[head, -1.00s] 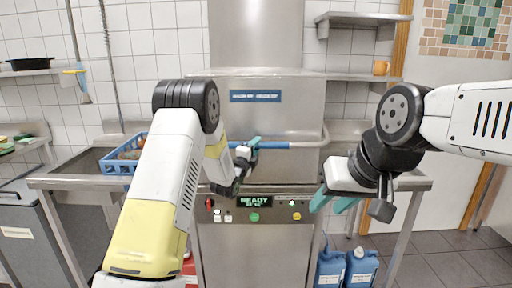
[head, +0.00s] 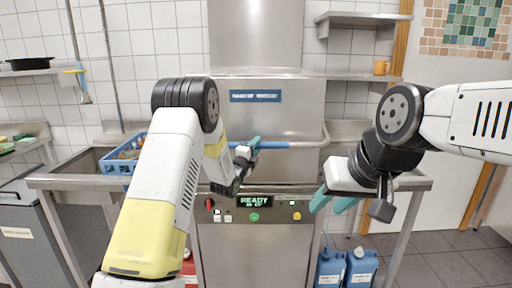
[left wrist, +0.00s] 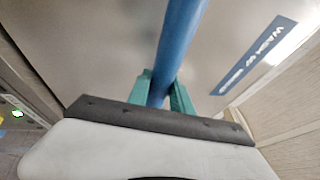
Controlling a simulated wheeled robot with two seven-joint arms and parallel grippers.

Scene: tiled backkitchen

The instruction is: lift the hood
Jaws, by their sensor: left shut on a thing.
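The hood (head: 285,110) is a steel box of a dishwashing machine, with a blue label on its front; it is down, just above the control panel. Its handle (head: 290,145) is a horizontal bar with a blue grip, across the hood's lower front. My left gripper (head: 254,144) is shut on the handle near its left part. In the left wrist view the blue bar (left wrist: 180,45) runs between the teal fingers (left wrist: 162,92). My right gripper (head: 332,202) is apart from the hood, to the right of the control panel, its teal fingers pointing down-left. The gap between them is unclear.
The control panel (head: 256,209) under the hood reads READY. A blue rack (head: 122,158) sits on the left side table. A shelf (head: 362,18) is at the upper right, and an orange mug (head: 381,67) stands on a lower ledge. Blue canisters (head: 345,268) stand on the floor.

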